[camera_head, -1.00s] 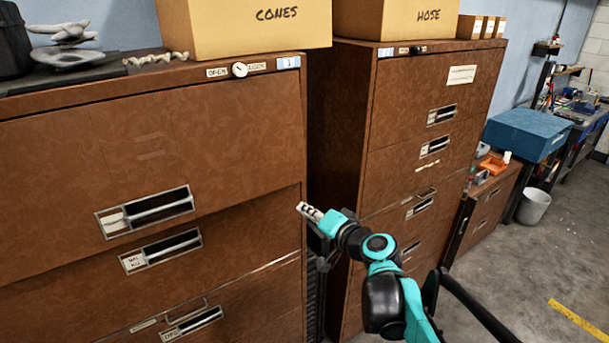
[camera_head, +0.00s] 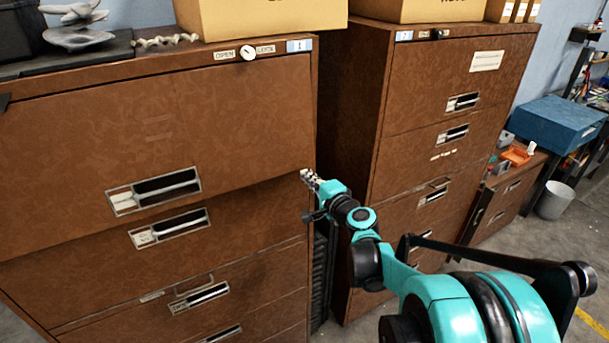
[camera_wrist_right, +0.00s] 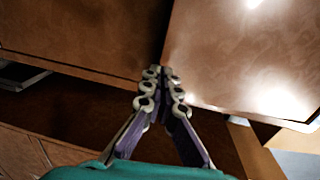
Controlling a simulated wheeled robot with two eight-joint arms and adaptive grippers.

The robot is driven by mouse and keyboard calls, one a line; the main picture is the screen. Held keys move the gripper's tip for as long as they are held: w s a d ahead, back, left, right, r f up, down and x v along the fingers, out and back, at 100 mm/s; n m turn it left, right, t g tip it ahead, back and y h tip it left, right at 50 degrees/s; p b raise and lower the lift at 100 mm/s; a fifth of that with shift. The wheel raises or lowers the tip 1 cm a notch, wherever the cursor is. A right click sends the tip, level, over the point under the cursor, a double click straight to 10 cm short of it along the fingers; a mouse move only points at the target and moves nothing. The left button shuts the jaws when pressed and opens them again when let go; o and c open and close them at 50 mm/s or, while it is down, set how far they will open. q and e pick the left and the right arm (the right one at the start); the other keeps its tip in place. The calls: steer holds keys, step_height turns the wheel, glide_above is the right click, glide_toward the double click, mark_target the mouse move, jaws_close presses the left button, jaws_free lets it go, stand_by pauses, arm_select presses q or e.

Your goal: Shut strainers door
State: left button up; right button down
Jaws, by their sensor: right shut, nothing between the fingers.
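The left brown cabinet has a wide top door (camera_head: 240,130) with a framed handle (camera_head: 153,190). Its label is too small to read, so I cannot confirm that it is the strainers door. The door's lower edge stands out over the drawer front below, with a shadow under it. My right gripper (camera_head: 308,176) is at the door's lower right corner, shut and empty; I cannot tell whether it touches. In the right wrist view the shut fingertips (camera_wrist_right: 162,73) lie by the meeting of a dark brown panel (camera_wrist_right: 80,30) and a brighter one (camera_wrist_right: 245,60). My left gripper is out of view.
A second brown cabinet (camera_head: 445,95) stands to the right, across a narrow dark gap (camera_head: 320,270). Boxes (camera_head: 260,15) stand on the cabinet tops. A blue box (camera_head: 550,125) and a white bin (camera_head: 554,200) are farther right. Open floor lies at the right.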

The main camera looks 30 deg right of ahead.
steer(key=shift+w+f, duration=0.15)
steer(key=shift+w, duration=0.9)
steer(key=shift+w+f+b, duration=0.25)
steer(key=shift+w+b, duration=0.2)
steer(key=shift+w, duration=0.7)
steer(key=shift+s, duration=0.15)
steer(key=shift+s, duration=0.1)
